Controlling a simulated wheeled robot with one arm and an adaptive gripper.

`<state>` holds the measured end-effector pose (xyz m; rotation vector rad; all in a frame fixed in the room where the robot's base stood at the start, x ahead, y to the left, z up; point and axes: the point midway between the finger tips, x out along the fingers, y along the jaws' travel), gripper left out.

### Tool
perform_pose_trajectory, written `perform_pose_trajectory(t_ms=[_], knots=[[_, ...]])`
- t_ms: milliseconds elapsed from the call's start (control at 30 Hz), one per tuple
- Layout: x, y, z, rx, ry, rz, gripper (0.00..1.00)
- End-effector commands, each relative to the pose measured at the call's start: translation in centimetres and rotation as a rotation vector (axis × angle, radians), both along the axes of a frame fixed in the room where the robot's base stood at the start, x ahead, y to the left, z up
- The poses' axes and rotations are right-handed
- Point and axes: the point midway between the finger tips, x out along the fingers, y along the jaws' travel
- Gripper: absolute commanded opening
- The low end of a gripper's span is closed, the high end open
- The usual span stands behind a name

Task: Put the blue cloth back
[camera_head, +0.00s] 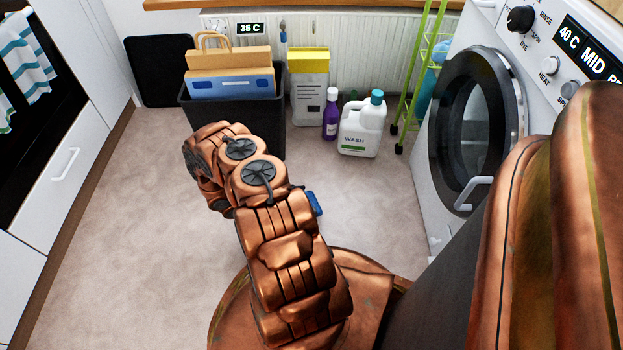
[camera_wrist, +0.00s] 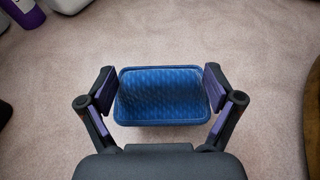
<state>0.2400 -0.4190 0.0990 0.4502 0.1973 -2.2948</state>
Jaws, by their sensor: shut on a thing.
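The blue cloth (camera_wrist: 163,98) shows in the wrist view as a flat, rounded rectangle with a fine pattern. My gripper (camera_wrist: 162,88) is shut on it, with one finger pad at its left edge and one at its right edge. The cloth is held above the bare floor. In the head view only a small blue piece (camera_head: 314,203), which looks like the same cloth, shows past the right side of my arm. My arm hides the rest of it and my gripper there.
A black bin (camera_head: 228,117) with cardboard and a blue box stands at the back, beside a detergent carton (camera_head: 309,95), a purple bottle (camera_head: 331,118) and a white jug (camera_head: 362,127). A green rack (camera_head: 416,75) stands by the washing machine (camera_head: 471,130) at right. The left floor is clear.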

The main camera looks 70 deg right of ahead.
Motion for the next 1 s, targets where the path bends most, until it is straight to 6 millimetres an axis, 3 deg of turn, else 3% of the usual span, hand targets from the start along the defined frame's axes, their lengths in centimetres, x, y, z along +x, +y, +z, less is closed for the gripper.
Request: perform_pose_trajectory(t_ms=[600, 867, 1000], knots=[[1.4, -12.7, -1.5, -0.003, -0.004, 0.001, 0.56], [1.6, -14.6, -1.6, -0.002, -0.002, 0.003, 0.56], [1.6, -14.6, -3.0, -0.001, -0.002, 0.002, 0.56]])
